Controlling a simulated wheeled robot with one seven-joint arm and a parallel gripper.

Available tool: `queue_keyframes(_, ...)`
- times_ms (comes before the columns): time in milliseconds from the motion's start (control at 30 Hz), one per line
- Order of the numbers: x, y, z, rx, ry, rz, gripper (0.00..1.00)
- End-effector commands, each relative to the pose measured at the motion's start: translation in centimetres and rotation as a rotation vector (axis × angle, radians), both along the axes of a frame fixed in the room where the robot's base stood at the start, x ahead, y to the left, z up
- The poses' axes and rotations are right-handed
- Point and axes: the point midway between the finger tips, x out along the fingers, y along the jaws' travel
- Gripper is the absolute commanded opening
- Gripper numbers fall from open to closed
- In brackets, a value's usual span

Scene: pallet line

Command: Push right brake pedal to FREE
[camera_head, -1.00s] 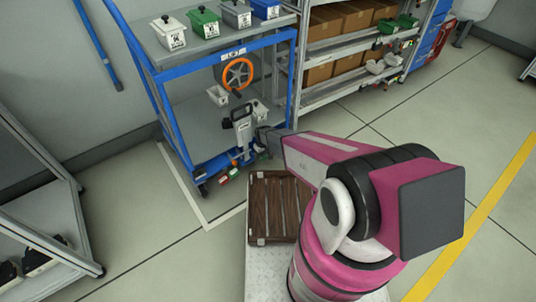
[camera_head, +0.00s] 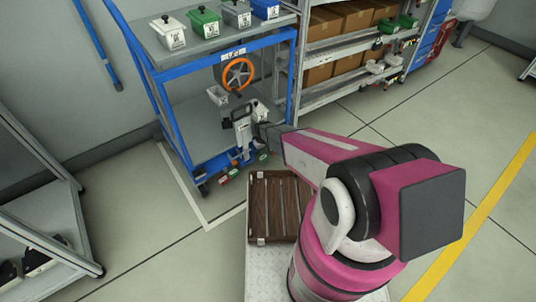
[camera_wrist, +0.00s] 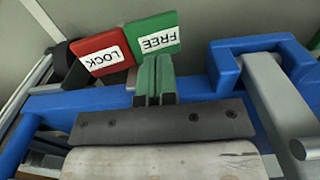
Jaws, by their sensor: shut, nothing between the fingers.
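In the wrist view a brake pedal shows a red LOCK plate (camera_wrist: 100,53) and, beside it, a green FREE plate (camera_wrist: 156,36), both with upside-down lettering. My gripper (camera_wrist: 155,72) is shut and empty. Its fingertips are at the near edge of the FREE plate, slightly overlapping it in the picture; I cannot tell whether they touch. In the head view my gripper (camera_head: 245,156) points down at the foot of the blue cart (camera_head: 172,117). Small red and green pedal plates show near the floor there, one pair left of the gripper (camera_head: 229,176) and a green plate to its right (camera_head: 263,156).
The cart carries an orange handwheel (camera_head: 239,74) and labelled tubs on top. Blue cart frame bars (camera_wrist: 230,70) stand close to my gripper on the right. A brown slatted case (camera_head: 272,240) sits in front of me. A shelf rack with cardboard boxes (camera_head: 325,25) stands behind right.

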Motion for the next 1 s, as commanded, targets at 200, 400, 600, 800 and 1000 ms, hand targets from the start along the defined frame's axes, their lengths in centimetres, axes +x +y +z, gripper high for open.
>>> queue_keyframes(200, -0.1, 0.0, 1.6, 0.001, -0.001, 0.000, 0.00)
queue_keyframes(400, 0.0, 0.0, 3.0, 0.001, -0.001, 0.000, 0.00)
queue_keyframes(600, 0.0, 0.0, 3.5, 0.000, 0.000, 0.000, 0.00)
queue_keyframes(800, 0.0, 0.0, 3.6, 0.000, 0.000, -0.001, 0.00)
queue_keyframes(1000, -1.1, -2.0, 7.5, 0.001, -0.003, -0.048, 0.00)
